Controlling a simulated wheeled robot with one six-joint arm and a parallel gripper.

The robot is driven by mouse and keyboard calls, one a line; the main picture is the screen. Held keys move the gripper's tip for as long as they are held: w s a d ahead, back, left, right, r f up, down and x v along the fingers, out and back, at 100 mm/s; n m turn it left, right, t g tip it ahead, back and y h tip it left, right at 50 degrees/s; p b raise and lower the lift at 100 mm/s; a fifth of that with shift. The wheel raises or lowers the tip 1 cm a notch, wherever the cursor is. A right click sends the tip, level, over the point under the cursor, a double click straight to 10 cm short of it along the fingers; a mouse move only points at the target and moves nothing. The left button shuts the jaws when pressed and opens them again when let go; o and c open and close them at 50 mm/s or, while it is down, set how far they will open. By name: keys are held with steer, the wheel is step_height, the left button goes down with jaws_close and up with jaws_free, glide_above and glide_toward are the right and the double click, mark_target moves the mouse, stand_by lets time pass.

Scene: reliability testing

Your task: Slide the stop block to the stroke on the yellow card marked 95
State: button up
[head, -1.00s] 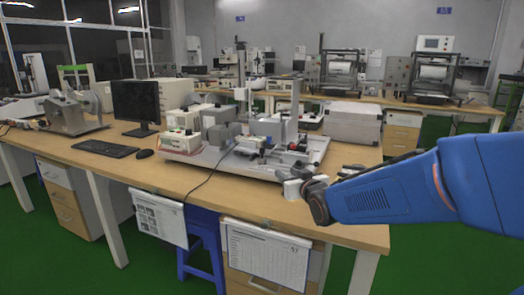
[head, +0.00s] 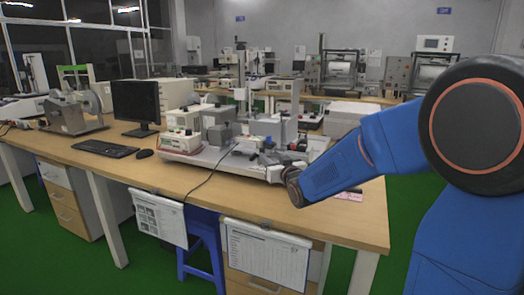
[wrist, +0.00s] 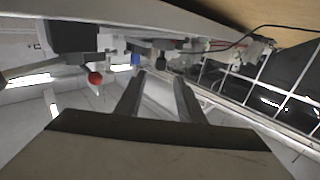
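My gripper (head: 272,172) is at the front right edge of the grey test rig (head: 203,160) on the bench in the head view. In the wrist view its two fingers (wrist: 160,78) stand apart with a gap between them, and nothing clear is held. A red knob (wrist: 95,78) and a small blue part (wrist: 135,59) of the rig show beyond the fingers, to the left. I cannot pick out the stop block or the yellow card with its 95 stroke in either view; they are too small or hidden.
A monitor (head: 137,103), keyboard (head: 106,148) and mouse (head: 144,154) sit left of the rig. A pale box (head: 347,114) stands behind it at right. A small pink card (head: 350,196) lies on the bench (head: 345,222). The front right bench top is mostly clear.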

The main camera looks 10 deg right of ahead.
mark_target(263, 150)
steer(key=w, duration=0.3)
steer(key=w+a, duration=0.1)
steer(key=w, duration=0.4)
steer(key=shift+w+a, duration=0.25)
steer(key=shift+w, duration=0.15)
steer(key=shift+c, duration=0.3)
